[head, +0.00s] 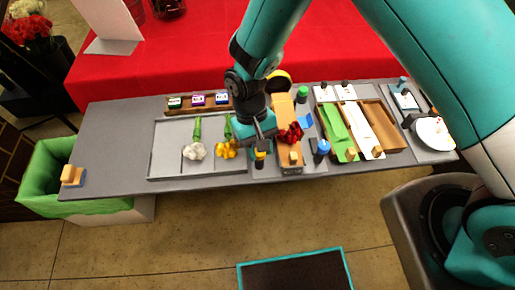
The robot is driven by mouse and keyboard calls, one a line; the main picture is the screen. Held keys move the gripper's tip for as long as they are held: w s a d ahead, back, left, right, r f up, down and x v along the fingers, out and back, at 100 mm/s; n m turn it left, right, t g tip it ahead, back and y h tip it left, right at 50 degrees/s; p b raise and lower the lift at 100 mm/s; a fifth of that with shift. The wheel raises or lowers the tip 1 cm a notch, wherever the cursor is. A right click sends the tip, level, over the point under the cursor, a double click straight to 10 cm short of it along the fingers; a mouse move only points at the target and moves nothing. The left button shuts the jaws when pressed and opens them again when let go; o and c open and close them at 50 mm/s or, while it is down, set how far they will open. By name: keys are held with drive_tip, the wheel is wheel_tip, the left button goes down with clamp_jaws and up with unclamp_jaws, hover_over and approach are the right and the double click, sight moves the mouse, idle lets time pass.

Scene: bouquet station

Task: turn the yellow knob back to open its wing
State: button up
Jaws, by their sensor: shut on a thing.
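The yellow knob (260,154) stands on a dark post near the front edge of the grey table, in the head view. My gripper (261,147) comes down over it from above and is shut on it, partly hiding it. Right of the knob is a long wooden fixture (284,110) with a red flower (291,132) on it and a small wooden block (293,157) at its front end. A wing cannot be told apart clearly; my arm covers part of this area.
A grey tray (168,150) at left holds a white flower (195,151) and a yellow flower (227,149). A wooden tray (396,125) and a white plate (434,133) are at right.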

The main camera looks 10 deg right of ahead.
drive_tip(key=n+h, duration=0.1)
drive_tip(key=n, duration=0.1)
drive_tip(key=n+t+b, duration=0.1)
drive_tip(key=n, duration=0.2)
drive_tip(key=shift+w+a+r+h, duration=0.1)
drive_tip(key=shift+a+h, duration=0.05)
drive_tip(key=shift+h, duration=0.25)
drive_tip(key=shift+n, duration=0.3)
drive_tip(key=o, duration=0.9)
drive_tip(key=b+v, duration=0.3)
drive_tip(key=v, duration=1.4)
drive_tip(key=shift+a+r+b, duration=0.1)
drive_tip(key=shift+r+b, duration=0.1)
drive_tip(key=shift+b, duration=0.15)
